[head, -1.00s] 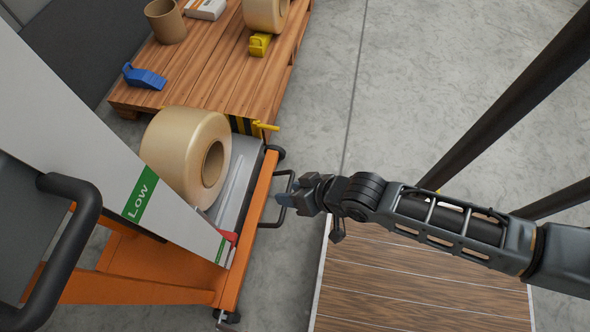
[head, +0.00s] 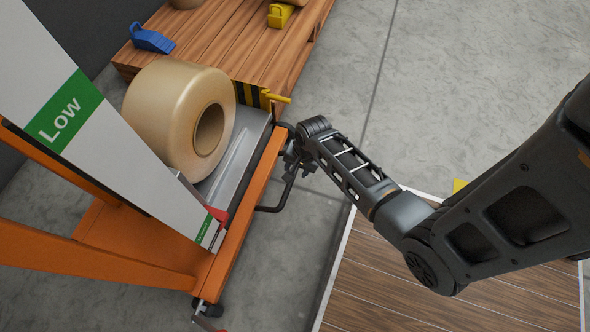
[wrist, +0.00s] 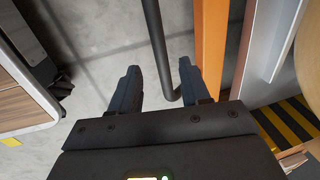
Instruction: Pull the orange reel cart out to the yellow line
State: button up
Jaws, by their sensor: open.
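The orange reel cart (head: 245,220) stands at the left in the head view, with a large tan reel (head: 165,115) on its grey deck. A black bar handle (head: 282,202) sticks out from its right side. My gripper (wrist: 158,68) is open at this handle. In the wrist view, the handle bar (wrist: 154,35) passes between the two fingers, closer to the right one; I cannot tell whether it touches. In the head view my arm partly hides the handle's far end. A small yellow patch (head: 460,185) shows on the floor; I cannot tell whether it is the yellow line.
A wooden pallet (head: 215,45) with a blue wedge (head: 152,40) and a yellow one (head: 280,15) lies beyond the cart. A white panel marked "Low" (head: 85,125) covers part of the cart. A wood-topped platform (head: 440,285) is at lower right. Grey floor lies between.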

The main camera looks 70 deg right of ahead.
jog(key=f+b, duration=0.1)
jog(key=f, duration=0.1)
jog(key=w+f+b, duration=0.1)
jog(key=f, duration=0.2)
grip_shut()
dwell(0.4)
